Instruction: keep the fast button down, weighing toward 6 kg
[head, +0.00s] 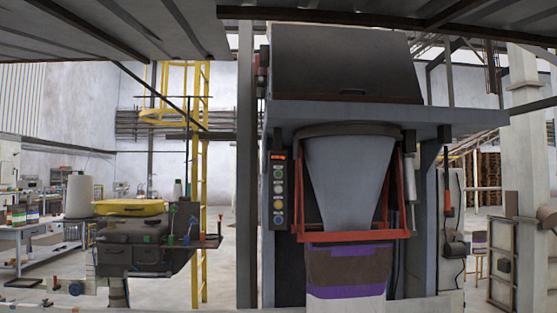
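The pellet bagger (345,60) stands at the middle right with a grey tapered hopper (346,175) in a red frame. A narrow control panel (278,190) is on its left post, with a small red-lit display (278,157) at the top and a column of round buttons (278,188) below. The digits and button labels are too small to read. A brown, purple and white bag (348,268) hangs upright below the red clamp bar (353,236); its bottom is cut off by the lower edge. Neither gripper shows, and nothing visibly touches the buttons.
A pale ledge crosses the bottom edge. Clear floor shows between the ladder and the bagger.

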